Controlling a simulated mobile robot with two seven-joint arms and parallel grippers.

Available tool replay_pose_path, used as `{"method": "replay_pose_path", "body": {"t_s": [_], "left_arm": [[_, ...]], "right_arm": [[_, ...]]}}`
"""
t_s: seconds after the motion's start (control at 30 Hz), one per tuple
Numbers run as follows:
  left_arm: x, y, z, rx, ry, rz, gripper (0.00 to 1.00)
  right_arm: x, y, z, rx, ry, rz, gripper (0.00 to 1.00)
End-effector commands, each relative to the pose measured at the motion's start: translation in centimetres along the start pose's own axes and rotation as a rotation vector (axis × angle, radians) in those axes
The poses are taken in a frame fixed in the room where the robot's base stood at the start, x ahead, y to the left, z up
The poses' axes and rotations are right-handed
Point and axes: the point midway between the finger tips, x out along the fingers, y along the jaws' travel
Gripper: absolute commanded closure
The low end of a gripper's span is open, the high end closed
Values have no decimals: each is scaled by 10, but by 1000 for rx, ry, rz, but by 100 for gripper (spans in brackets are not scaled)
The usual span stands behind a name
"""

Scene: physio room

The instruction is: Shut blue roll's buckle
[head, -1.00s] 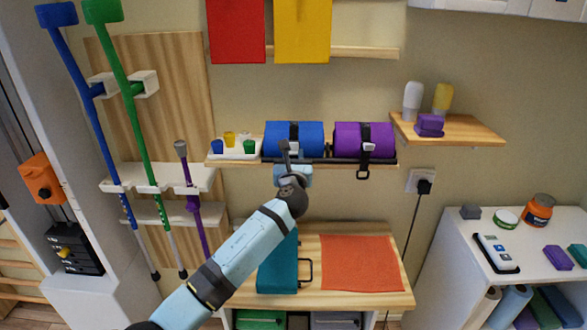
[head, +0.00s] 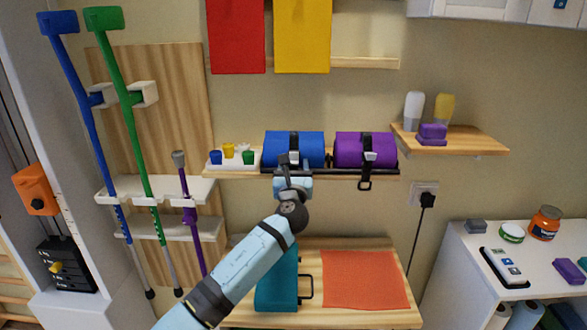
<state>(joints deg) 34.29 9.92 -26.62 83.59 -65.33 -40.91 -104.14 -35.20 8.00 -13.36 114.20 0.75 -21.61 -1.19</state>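The blue roll (head: 310,148) lies on the wall shelf, left of the purple roll (head: 350,148). A dark strap runs over its middle, with a light buckle part (head: 294,156) on its front. My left gripper (head: 286,164) is raised in front of the blue roll, just below the buckle part. Its fingers are small and dark in this view, so I cannot tell whether they are open, shut or touching the strap. The gripper hides the lower end of the strap. My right gripper is not in view.
The purple roll's strap hangs below the shelf (head: 225,176) with a dark buckle end (head: 365,184). A white tray (head: 212,166) with small coloured cups stands to the left. Below are a teal case (head: 276,280) and an orange mat (head: 364,280) on a wooden table.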

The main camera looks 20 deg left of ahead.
Motion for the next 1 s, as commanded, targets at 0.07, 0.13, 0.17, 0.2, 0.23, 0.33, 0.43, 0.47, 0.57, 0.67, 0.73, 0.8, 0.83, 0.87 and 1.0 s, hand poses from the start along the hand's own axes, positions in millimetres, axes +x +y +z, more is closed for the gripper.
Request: {"method": "replay_pose_path", "body": {"t_s": [0.07,0.13,0.17,0.2,0.23,0.33,0.43,0.47,0.57,0.67,0.73,0.8,0.83,0.87,1.0], "left_arm": [[-1,0,0,0,0,0,47],[-4,0,-1,0,1,0,47],[-6,0,-1,0,1,0,47],[-11,0,-2,1,1,0,47],[-15,0,-2,0,1,0,47],[-34,0,-2,-1,1,-2,47],[-57,0,-2,-1,1,-2,47],[-65,0,-3,-1,2,-2,47],[-88,0,-2,-1,1,-2,47],[-107,0,-2,-1,1,-1,47],[-119,0,-1,-1,0,-2,47],[-127,0,-1,0,0,-1,47],[-130,0,-1,0,1,-1,47],[-132,0,-1,1,1,0,47],[-138,0,0,0,0,0,47]], "right_arm": [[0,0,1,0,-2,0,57],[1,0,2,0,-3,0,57],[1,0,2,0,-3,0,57],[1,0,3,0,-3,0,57],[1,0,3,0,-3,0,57],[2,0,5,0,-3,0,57],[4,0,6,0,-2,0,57],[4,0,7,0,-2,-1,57],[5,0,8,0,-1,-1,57],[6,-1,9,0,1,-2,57],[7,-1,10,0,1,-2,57],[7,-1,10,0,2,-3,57],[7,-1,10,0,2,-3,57],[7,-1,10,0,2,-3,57],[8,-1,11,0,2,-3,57]]}}
